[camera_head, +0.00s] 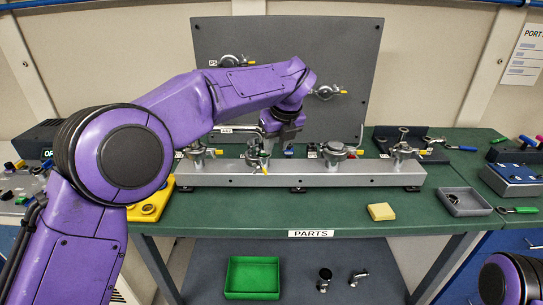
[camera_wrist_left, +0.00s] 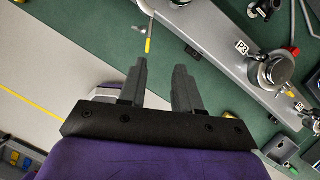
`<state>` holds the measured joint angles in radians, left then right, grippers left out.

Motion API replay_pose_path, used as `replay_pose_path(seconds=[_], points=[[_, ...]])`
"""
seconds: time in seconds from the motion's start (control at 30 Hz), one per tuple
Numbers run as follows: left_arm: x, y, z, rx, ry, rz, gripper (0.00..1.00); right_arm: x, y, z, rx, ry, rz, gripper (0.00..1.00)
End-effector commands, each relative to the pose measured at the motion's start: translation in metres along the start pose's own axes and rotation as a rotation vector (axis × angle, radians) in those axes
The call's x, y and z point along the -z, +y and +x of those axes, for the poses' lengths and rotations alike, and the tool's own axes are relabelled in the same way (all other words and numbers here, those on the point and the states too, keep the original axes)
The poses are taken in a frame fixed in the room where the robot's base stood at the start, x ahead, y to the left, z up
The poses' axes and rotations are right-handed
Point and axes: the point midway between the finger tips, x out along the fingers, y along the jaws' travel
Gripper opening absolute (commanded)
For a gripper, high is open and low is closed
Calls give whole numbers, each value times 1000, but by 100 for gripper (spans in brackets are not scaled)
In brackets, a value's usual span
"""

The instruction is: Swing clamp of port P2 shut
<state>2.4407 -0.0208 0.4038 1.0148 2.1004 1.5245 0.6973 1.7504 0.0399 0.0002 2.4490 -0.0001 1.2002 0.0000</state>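The grey port bar (camera_head: 300,178) runs along the green bench with several clamped ports on it. The port left of the middle, which I take to be P2 (camera_head: 258,158), has a yellow-tipped lever (camera_head: 265,171) hanging at the bar's front; its label is not readable. My left gripper (camera_head: 279,140) is just above and beside this port, partly hidden by my arm. In the left wrist view the gripper (camera_wrist_left: 159,68) is open and empty. The yellow lever tip (camera_wrist_left: 148,46) lies just beyond its fingertips, apparently not between them. Whether the clamp is closed is unclear. My right gripper is out of view.
Port P3 (camera_wrist_left: 273,70) stands close by on the bar. A dark panel (camera_head: 350,60) with more clamps is behind. A yellow block (camera_head: 381,212), a grey tray (camera_head: 466,202) and a blue box (camera_head: 512,179) lie right. A green bin (camera_head: 252,278) sits below. The front bench is mostly clear.

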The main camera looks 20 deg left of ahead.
Motion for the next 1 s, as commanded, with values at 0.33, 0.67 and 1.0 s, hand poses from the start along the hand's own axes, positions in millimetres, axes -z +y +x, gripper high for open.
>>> replay_pose_path(seconds=[0.33, 0.67, 1.0], points=[[-3, 12, 70, -9, -2, -9, 33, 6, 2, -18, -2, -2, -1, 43], [-4, 6, 101, -8, -2, -3, 33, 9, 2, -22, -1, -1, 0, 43], [-4, 7, 101, -9, -2, -3, 0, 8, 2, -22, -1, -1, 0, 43]])
